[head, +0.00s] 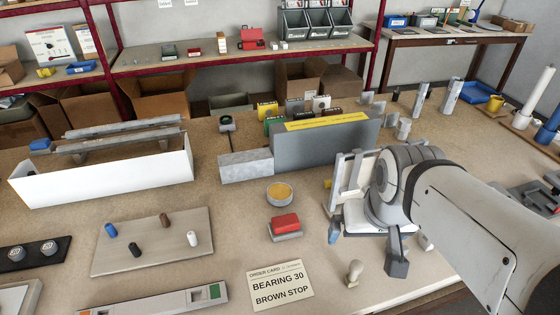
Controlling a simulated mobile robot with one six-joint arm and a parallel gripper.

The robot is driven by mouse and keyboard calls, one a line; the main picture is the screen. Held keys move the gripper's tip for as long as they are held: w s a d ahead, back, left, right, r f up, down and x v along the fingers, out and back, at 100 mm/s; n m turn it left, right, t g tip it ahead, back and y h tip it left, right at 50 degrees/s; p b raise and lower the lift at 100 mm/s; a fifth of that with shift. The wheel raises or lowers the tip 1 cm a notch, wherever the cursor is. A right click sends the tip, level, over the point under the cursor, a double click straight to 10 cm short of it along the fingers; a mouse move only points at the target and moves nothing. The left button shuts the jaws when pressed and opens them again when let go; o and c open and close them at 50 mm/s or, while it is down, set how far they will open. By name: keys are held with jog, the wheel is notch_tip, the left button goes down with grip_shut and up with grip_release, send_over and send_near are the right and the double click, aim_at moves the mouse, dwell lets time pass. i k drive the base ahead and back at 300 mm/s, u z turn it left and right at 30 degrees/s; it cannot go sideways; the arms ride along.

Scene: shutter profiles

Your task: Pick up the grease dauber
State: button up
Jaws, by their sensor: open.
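A pale beige, knob-shaped piece (354,272), which looks like the grease dauber, stands upright on the bench near its front edge. My gripper (366,250) is above the bench at the right, its two dark fingers spread apart and nothing between them that I can make out. The beige piece appears just in front of and below the gap between the fingers; whether it lies between them in depth I cannot tell. A round tin of yellow-brown grease (279,193) sits left of my gripper.
A board with several pegs (150,255) is further left. A grey block with a yellow strip (325,145) stands behind. Small cylinders stand at the right.

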aim_at(356, 267)
jog(key=z, duration=0.05)
jog(key=k, duration=1.15)
jog(key=u, duration=0.55)
